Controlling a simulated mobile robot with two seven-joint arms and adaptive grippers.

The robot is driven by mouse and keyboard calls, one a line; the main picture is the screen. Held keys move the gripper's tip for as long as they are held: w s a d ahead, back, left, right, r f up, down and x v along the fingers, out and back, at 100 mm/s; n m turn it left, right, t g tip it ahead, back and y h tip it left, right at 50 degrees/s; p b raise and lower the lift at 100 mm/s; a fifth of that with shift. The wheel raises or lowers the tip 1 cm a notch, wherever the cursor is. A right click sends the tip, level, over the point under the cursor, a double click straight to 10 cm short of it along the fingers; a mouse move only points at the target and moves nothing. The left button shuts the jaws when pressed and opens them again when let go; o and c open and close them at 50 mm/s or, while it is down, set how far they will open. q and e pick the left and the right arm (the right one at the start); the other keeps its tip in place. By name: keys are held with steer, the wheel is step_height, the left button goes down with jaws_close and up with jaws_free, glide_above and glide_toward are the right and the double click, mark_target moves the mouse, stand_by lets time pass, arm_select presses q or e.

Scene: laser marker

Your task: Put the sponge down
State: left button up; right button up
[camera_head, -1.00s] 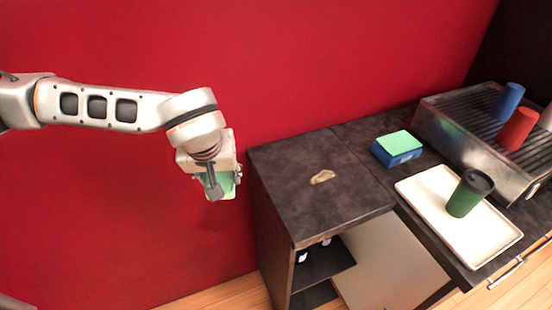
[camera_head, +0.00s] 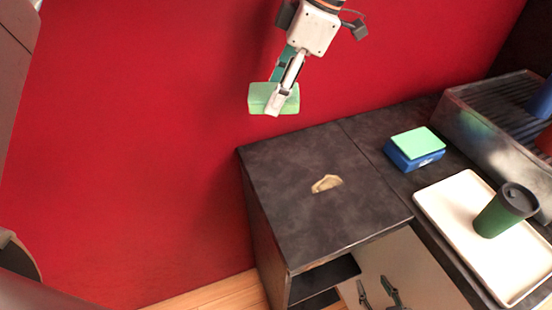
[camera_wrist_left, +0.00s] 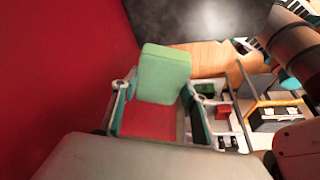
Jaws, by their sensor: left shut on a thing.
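A pale green sponge (camera_head: 262,97) is held in my left gripper (camera_head: 281,98), in front of the red wall and above the back left corner of the dark counter (camera_head: 300,215). In the left wrist view the sponge (camera_wrist_left: 163,73) sits between the two fingers of the gripper (camera_wrist_left: 158,108). My left gripper is shut on it, and the sponge is clear of the counter.
A tan spill (camera_head: 326,184) marks the counter. A blue box with a green top (camera_head: 415,148) stands to the right. A white tray (camera_head: 445,215) holds a dark green cup (camera_head: 506,210). A metal machine (camera_head: 490,125) with cups is at the back right. The counter's left part is mostly clear.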

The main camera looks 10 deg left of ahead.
mark_target(270, 166)
arm_select(q)
step_height(270, 166, down, 19)
steer(key=shift+r+b, duration=0.2)
steer(key=shift+b, duration=0.15)
steer(key=o, duration=1)
steer(key=v, duration=1.2)
steer(key=shift+a+r, duration=0.1)
